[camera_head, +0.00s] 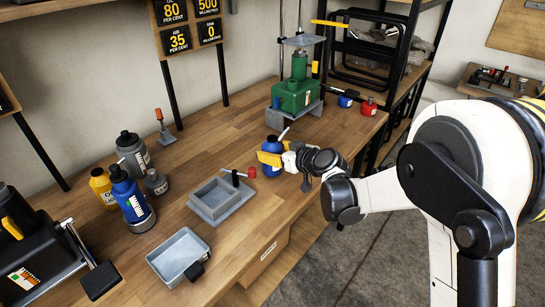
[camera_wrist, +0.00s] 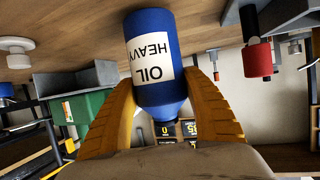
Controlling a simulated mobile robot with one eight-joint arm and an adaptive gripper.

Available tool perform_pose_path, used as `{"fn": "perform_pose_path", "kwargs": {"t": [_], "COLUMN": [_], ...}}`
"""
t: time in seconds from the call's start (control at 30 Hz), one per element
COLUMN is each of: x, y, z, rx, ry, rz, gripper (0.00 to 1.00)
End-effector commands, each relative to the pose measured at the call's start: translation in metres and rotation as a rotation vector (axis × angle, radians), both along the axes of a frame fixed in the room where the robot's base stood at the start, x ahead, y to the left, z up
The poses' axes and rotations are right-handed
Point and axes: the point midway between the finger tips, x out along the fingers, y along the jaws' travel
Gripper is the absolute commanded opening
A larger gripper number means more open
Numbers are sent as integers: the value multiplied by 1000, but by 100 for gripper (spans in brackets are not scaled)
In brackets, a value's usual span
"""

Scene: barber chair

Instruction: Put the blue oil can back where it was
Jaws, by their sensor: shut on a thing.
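A blue oil can (camera_head: 270,146) with a spout on top is in the grip of my gripper (camera_head: 268,158), over the bench near its front edge. In the wrist view the blue oil can (camera_wrist: 152,62) shows its white label reading HEAVY OIL, upside down in that picture. My yellow fingers (camera_wrist: 162,82) are shut on either side of it. The can looks upright. Whether its base touches the bench I cannot tell.
A grey square tray (camera_head: 222,198) with a red-knobbed lever lies just left. A green jack (camera_head: 293,96) stands behind on the wooden bench (camera_head: 203,140). Small blue (camera_head: 346,99) and red (camera_head: 368,106) cans stand to its right. Several bottles (camera_head: 133,198) stand at left.

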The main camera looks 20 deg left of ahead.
Motion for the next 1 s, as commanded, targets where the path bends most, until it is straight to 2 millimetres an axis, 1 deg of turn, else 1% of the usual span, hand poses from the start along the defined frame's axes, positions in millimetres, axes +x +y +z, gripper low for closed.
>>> {"fn": "perform_pose_path", "kwargs": {"t": [0.03, 0.27, 0.4, 0.43, 0.5, 0.77, 0.87, 1.0], "x": [0, 0, 0, 0, 0, 0, 0, -10], "y": [0, 0, 0, 0, 0, 0, 0, -16], "z": [-9, -8, -12, -13, -11, -11, -7, 1], "rx": [0, 0, 0, 0, 0, 0, 0, -1], "ry": [0, 0, 0, 0, 0, 0, 0, 0], "rz": [0, 0, 0, 0, 0, 0, 0, -1], "gripper": [15, 15, 15, 59, 78, 78, 78, 78]}}
